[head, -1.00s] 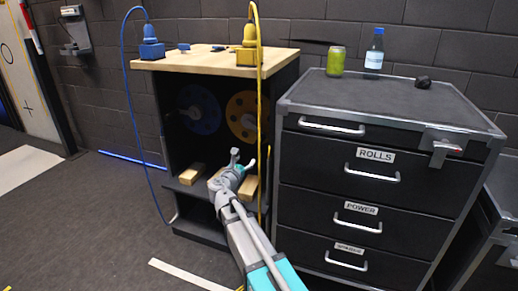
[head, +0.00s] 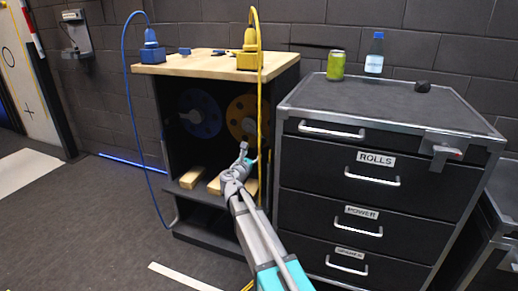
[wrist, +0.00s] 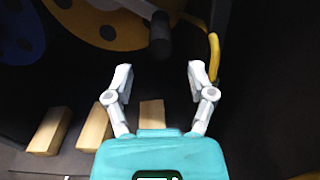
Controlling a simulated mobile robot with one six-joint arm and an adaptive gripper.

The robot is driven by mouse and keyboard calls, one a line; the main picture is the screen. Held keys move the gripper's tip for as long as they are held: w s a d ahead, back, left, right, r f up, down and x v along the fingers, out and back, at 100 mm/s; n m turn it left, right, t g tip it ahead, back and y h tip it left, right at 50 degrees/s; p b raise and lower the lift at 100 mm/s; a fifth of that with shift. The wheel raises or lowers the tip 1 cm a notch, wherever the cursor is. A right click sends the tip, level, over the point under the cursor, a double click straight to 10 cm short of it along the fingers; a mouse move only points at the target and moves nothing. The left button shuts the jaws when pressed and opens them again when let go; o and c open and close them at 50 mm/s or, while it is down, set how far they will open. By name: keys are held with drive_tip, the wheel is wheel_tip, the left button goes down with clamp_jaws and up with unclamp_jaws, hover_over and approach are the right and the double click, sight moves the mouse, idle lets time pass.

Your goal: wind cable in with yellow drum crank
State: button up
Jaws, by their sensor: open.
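The yellow drum (head: 242,117) sits inside the dark cabinet, right of the blue drum (head: 200,113). In the wrist view the yellow drum (wrist: 100,22) is at the top, and its dark crank handle (wrist: 160,36) points toward the camera. My gripper (head: 248,152) is in front of the yellow drum at the cabinet opening. In the wrist view my gripper (wrist: 160,72) is open and empty, with the crank handle just beyond and between its fingertips. The yellow cable (head: 261,110) hangs down the cabinet's right side from a yellow plug (head: 250,50) on top. It also shows right of the fingers (wrist: 214,55).
Wooden blocks (head: 193,177) lie on the cabinet shelf below the gripper. A blue cable (head: 131,110) hangs at the left. Floor at left is open.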

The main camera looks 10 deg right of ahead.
sight(259, 148)
drive_tip(key=shift+x, duration=3.5)
clamp_jaws()
